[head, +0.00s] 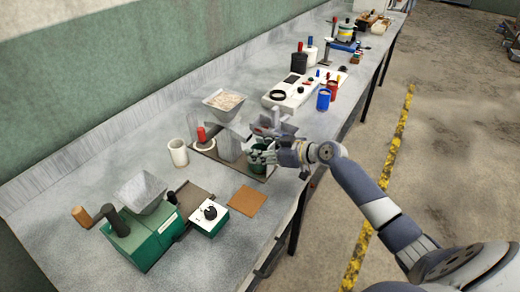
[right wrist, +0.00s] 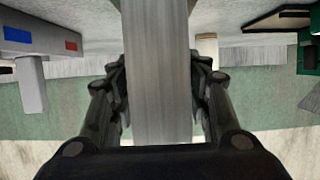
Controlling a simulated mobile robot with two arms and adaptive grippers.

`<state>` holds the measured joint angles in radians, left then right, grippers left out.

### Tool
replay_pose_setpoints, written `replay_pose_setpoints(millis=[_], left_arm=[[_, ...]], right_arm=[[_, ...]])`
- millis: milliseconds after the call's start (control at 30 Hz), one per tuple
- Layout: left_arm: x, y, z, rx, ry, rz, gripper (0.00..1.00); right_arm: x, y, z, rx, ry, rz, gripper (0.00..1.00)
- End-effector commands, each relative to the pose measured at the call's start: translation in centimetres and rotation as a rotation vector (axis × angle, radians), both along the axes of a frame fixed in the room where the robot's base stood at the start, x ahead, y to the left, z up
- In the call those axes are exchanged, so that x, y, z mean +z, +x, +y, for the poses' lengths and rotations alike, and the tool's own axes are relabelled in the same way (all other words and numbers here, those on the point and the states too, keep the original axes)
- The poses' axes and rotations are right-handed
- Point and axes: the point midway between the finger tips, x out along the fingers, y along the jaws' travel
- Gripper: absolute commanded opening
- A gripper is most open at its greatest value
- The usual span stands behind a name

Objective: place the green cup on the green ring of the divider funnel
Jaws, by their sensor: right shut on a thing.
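The green cup (head: 258,160) is at the fingertips of my right gripper (head: 265,157), at the front of the divider funnel. The gripper is shut on it, and its fingers hide part of it. The divider funnel (head: 232,146) is a grey metal body on a dark base. Its green ring cannot be made out. In the right wrist view, the fingers of my right gripper (right wrist: 160,88) flank a grey brushed upright surface, and no green cup can be made out between them. My left gripper is not in view.
A white cup (head: 178,152) stands left of the divider. A hopper of grain (head: 226,103) is behind it. A green mill (head: 140,236), a small box with a knob (head: 209,217) and a brown mat (head: 248,200) lie in front.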

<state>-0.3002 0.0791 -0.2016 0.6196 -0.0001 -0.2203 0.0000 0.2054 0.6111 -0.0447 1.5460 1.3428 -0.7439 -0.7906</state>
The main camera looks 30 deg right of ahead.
Motion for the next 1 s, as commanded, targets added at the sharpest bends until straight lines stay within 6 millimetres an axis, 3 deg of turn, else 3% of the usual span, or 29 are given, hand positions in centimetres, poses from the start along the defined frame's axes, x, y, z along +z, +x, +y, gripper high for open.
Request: replay_pose_setpoints(millis=[267,300,367,833,1000], left_arm=[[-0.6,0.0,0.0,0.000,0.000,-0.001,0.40],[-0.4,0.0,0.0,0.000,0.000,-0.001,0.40],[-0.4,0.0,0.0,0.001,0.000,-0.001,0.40],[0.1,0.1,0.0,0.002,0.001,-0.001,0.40],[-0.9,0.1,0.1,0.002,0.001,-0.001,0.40]], right_arm=[[-0.4,0.0,0.0,0.000,0.000,0.000,0.19],[-0.2,0.0,0.0,0.000,0.000,0.000,0.51],[-0.2,0.0,0.0,0.000,0.000,0.000,0.65],[0.3,-0.1,-0.1,0.000,-0.001,0.001,0.65],[0.9,-2.6,-1.5,0.002,-0.005,0.002,0.65]])
